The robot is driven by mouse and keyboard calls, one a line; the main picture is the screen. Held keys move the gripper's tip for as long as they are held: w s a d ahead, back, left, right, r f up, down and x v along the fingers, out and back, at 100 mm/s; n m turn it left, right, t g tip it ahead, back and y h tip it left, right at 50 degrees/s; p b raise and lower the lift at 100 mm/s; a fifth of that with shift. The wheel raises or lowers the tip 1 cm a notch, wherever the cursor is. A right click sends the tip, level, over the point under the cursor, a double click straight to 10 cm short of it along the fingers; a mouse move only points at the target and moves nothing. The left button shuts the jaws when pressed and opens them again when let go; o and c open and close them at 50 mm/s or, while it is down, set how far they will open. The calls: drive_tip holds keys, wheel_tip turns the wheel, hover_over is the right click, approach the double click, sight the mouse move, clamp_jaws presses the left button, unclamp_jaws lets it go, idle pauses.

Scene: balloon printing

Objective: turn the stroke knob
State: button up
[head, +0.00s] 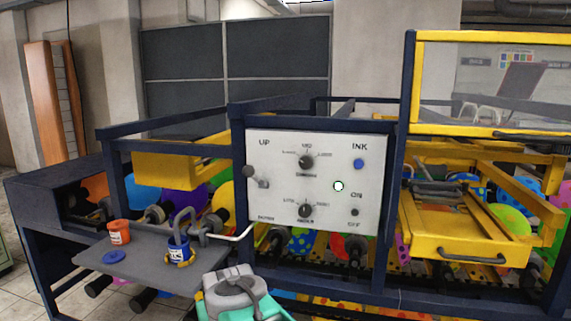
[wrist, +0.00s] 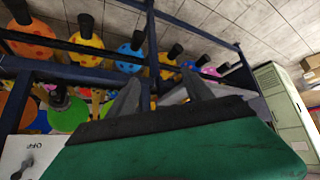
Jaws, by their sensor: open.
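A white control panel (head: 270,215) stands upright on the machine's dark blue frame. It carries two dark round knobs, an upper knob (head: 306,162) and a lower knob (head: 306,210). Their small labels are too blurred to tell which is the stroke knob. My gripper (wrist: 164,95) shows in the wrist view with two grey fingers apart and nothing between them. Part of the panel (wrist: 14,150) shows at the lower left of that view, beside the gripper and not between the fingers. In the head view my arm is low, below the panel's left side.
A lever (head: 257,178), a blue button (head: 359,164) and a small switch (head: 355,212) are also on the panel. A yellow tray (head: 465,225) juts out at right.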

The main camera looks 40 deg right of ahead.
drive_tip(key=w+d+r+m+t+h, duration=0.2)
drive_tip(key=w+d+r+h, duration=0.1)
drive_tip(key=w+d+r, duration=0.5)
drive_tip(key=m+t+h, duration=0.2)
drive_tip(key=m+h, duration=0.3)
drive_tip(key=h, duration=0.4)
approach(305, 162)
drive_tip(key=d, duration=0.1)
drive_tip(key=p+x, duration=0.3)
drive_tip(key=x, duration=0.4)
drive_tip(key=shift+w+r+p, duration=0.1)
drive_tip(key=shift+w+p, duration=0.2)
drive_tip(key=shift+p, duration=0.05)
drive_tip(key=shift+w+d, duration=0.3)
drive_tip(key=shift+d, duration=0.05)
clamp_jaws()
